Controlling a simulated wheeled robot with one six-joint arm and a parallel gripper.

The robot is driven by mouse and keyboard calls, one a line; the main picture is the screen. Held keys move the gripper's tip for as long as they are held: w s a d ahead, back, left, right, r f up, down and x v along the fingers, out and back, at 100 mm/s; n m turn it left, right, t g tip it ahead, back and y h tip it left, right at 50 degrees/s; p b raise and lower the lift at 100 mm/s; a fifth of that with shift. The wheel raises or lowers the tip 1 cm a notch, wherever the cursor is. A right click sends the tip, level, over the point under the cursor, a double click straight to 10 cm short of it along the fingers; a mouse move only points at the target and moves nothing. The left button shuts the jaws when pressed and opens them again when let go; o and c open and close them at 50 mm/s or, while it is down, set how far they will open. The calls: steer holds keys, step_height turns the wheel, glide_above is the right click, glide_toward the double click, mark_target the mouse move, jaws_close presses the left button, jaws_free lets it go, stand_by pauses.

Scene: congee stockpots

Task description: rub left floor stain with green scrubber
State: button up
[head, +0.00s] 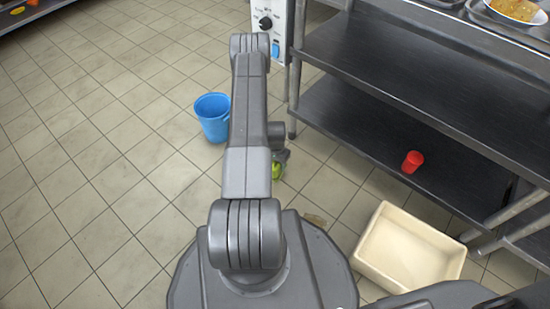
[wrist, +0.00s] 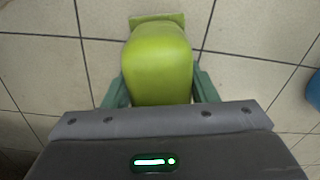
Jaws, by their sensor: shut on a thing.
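The green scrubber (wrist: 158,62) fills the middle of the wrist view, with a flat olive edge at its far end. My gripper (wrist: 160,90) is shut on it, with one teal finger on each side. In the head view the scrubber (head: 277,171) is a small green patch beside my arm, low over the floor tiles, mostly hidden by my arm. I cannot tell whether it touches the floor. A faint brownish floor stain (head: 315,219) shows just right of my base. No other stain is clear; the floor under the scrubber and my arm is hidden.
A blue bucket (head: 213,118) stands on the floor left of my arm. A cream tub (head: 408,250) sits at the lower right. A steel shelf unit (head: 400,110) holds a red cup (head: 412,162) on its lower shelf. The tiled floor at left is clear.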

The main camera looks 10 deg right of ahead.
steer(key=shift+r+p, duration=0.6)
steer(key=shift+r, duration=1.25)
